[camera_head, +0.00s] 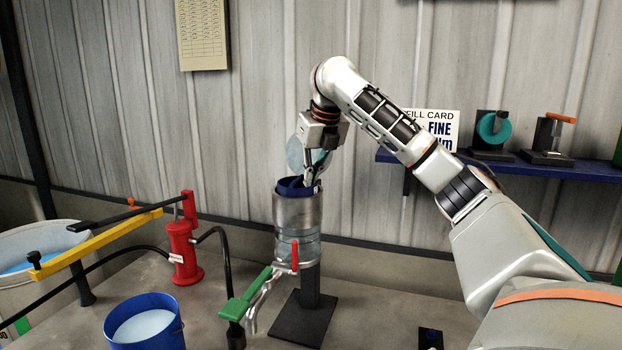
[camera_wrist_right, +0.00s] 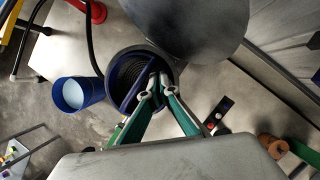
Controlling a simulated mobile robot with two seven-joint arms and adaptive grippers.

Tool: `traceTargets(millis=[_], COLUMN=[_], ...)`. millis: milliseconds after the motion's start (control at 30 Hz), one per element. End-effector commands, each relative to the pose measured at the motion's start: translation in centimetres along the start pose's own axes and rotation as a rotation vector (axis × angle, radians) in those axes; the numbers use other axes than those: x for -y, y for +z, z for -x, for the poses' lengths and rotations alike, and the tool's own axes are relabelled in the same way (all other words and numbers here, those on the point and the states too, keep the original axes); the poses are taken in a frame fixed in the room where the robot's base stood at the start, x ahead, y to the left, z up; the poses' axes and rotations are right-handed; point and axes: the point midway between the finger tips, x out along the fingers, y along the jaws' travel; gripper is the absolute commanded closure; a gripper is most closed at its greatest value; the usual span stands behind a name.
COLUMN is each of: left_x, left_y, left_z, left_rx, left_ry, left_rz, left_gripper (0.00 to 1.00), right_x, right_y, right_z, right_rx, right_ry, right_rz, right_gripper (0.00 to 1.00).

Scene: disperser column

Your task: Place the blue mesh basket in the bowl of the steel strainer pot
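The blue mesh basket (camera_head: 291,188) sits in the top of the steel strainer pot (camera_head: 297,213), its blue rim showing at the pot's mouth. In the right wrist view the basket (camera_wrist_right: 126,78) shows dark mesh inside and a blue bar across it. My right gripper (camera_head: 314,178) reaches down at the pot's mouth. In the wrist view its teal fingers (camera_wrist_right: 159,84) come close together at the basket's bar and appear shut on it. How deep the basket sits is hidden by the pot wall. My left gripper is not in view.
A round lid-like disc (camera_wrist_right: 195,25) stands beside the pot's mouth. A green-handled lever (camera_head: 245,292) and red handle (camera_head: 295,255) are at the pot's lower front. A blue bucket (camera_head: 145,322) and red pump (camera_head: 183,250) are to the left. A blue shelf (camera_head: 560,170) is at right.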

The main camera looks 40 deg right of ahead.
Motion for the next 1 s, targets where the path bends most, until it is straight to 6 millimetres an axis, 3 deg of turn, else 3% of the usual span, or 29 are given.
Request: traceTargets(millis=[567, 600, 633, 1000], left_x=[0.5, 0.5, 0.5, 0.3], left_y=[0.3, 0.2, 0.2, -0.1], left_z=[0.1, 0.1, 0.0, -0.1], left_rx=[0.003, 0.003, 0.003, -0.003], left_ry=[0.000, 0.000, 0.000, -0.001], left_rz=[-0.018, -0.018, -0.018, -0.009], left_gripper=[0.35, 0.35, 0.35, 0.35], right_x=[0.0, 0.0, 0.0, 0.0], right_y=[-0.5, -0.5, -0.5, -0.1], right_z=[-1.1, -1.1, -1.1, -0.3], right_rx=[0.000, -0.001, -0.001, 0.002], right_ry=[0.000, -0.001, 0.000, 0.001], right_rz=[0.001, 0.001, 0.001, -0.001], right_gripper=[1.00, 0.91, 0.89, 0.89])
